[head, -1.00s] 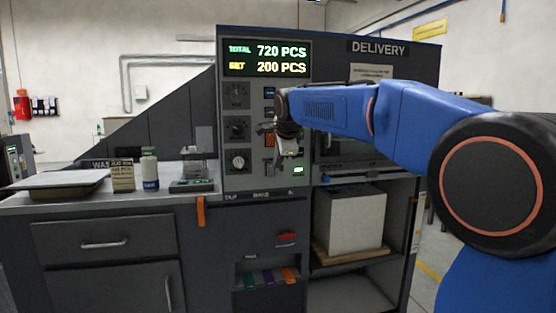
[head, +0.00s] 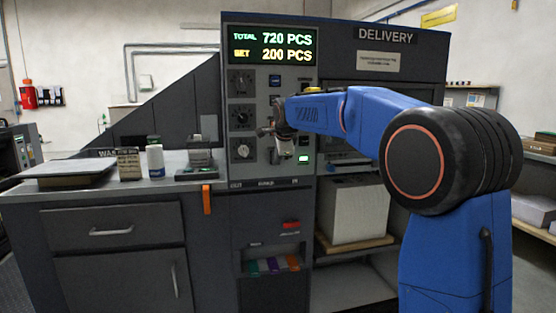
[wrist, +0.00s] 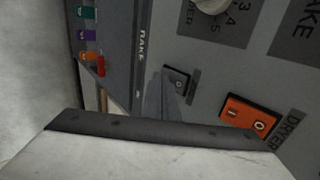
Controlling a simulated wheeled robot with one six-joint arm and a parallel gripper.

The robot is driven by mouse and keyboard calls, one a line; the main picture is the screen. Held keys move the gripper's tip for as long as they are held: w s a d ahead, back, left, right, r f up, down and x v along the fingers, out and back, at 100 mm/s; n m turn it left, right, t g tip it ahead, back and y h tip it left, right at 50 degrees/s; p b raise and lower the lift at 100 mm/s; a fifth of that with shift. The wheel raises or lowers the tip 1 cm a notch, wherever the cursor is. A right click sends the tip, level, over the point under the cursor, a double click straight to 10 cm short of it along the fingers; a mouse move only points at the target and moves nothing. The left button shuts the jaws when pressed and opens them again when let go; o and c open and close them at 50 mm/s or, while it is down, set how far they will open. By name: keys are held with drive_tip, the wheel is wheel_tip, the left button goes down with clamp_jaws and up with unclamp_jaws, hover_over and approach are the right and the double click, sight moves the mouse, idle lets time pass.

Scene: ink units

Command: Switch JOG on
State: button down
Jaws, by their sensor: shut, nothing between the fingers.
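The control panel (head: 262,110) stands under a lit counter display. No JOG label is readable, and the dark rocker's setting is unclear.
Dials (head: 243,116) run down the panel's left side. A counter (head: 105,190) with a bottle (head: 155,160) and small boxes lies to the left. An open shelf with a white paper stack (head: 355,212) is at lower right. Coloured tabs (wrist: 88,35) show in the wrist view.

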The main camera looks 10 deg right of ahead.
drive_tip(key=shift+w+f, duration=0.15)
idle(0.5)
drive_tip(key=shift+r, duration=0.95)
